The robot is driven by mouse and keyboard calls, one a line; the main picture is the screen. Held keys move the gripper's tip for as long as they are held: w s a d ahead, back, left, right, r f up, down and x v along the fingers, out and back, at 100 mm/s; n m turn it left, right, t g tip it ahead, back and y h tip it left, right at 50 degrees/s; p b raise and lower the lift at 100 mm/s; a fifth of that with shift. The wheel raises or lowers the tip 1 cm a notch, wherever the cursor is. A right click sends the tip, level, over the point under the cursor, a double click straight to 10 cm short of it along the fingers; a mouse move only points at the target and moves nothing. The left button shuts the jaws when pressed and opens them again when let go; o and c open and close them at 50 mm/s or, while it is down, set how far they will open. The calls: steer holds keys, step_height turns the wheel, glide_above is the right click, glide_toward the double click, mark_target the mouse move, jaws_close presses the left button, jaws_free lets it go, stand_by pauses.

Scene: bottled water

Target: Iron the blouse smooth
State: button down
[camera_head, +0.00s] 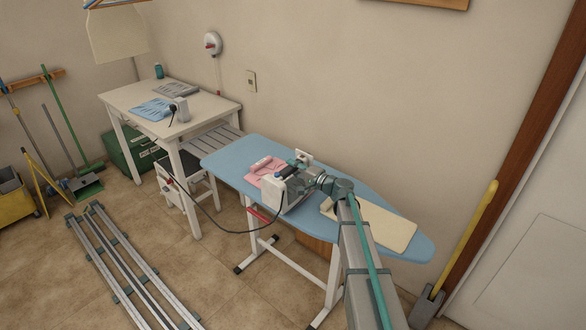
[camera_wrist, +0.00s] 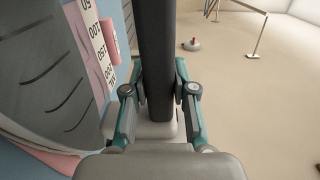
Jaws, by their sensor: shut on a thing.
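A pink blouse (camera_head: 266,163) lies bunched on the left half of the blue ironing board (camera_head: 224,158); pink cloth (camera_wrist: 107,62) also shows at the upper left of the wrist view. My gripper (camera_head: 306,180) is over the board beside the blouse. In the wrist view its fingers (camera_wrist: 159,92) are shut around an upright dark handle (camera_wrist: 157,45). The handle appears to belong to the white iron (camera_head: 279,194), from which a black cord trails left. Its underside and contact with the blouse or board are hidden.
A cream pad (camera_head: 393,232) lies on the board's right end. A white table (camera_head: 211,103) with folded blue cloth (camera_head: 152,109) and grey cloth (camera_head: 177,88) stands behind left. The black cord (camera_head: 222,229) hangs between table and board. Metal rails (camera_head: 127,267) lie on the floor.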

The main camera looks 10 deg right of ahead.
steer(key=shift+f+b, duration=0.3)
steer(key=shift+b, duration=0.1)
steer(key=shift+w+d+b, duration=1)
steer(key=shift+w+d, duration=0.5)
steer(key=shift+d, duration=0.25)
steer(key=shift+w+d+r+b, duration=0.1)
steer(key=shift+w+d+b, duration=0.85)
steer(key=shift+w+d, duration=0.6)
steer(key=shift+s, duration=0.2)
